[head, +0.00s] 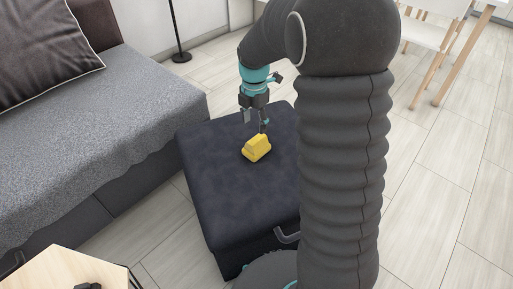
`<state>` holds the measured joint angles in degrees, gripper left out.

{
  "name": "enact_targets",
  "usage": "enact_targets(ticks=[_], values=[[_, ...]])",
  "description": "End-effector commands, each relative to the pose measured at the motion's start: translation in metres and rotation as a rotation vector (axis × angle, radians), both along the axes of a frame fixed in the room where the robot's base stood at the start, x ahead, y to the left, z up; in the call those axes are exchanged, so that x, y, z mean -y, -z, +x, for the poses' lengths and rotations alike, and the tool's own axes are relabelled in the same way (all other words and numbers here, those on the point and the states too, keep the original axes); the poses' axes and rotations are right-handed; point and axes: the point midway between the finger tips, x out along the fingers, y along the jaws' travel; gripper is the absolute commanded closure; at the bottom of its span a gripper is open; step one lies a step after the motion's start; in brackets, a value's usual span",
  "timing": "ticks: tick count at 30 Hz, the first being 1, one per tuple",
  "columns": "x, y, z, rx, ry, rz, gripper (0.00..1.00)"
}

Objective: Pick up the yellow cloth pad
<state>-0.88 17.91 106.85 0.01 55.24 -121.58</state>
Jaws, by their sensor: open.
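The yellow cloth pad (256,149) lies on top of a dark ottoman (225,190), near its far half. It looks like a small folded lump with a raised middle. My gripper (256,123) points down just behind and above the pad and is open. One finger is close to the pad's upper edge; I cannot tell whether it touches. Nothing is held between the fingers.
A grey sofa (105,125) with a dark cushion (40,48) stands to the left. A light wooden table (62,268) is at the bottom left. A white chair (425,32) and a lamp stand (177,35) are at the back. The floor on the right is clear.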

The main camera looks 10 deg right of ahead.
Motion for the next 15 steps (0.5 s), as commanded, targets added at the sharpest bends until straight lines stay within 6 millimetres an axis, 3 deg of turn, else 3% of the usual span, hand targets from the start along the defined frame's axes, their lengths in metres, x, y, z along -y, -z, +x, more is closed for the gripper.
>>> enact_targets(ticks=[3, 11, 15], values=[[0.000, 0.018, 0.000, -0.002, 0.001, 0.000, 0.40], [0.001, 0.034, -0.001, -0.002, 0.002, 0.000, 0.40], [0.005, 0.053, -0.002, -0.004, 0.003, 0.000, 0.40]])
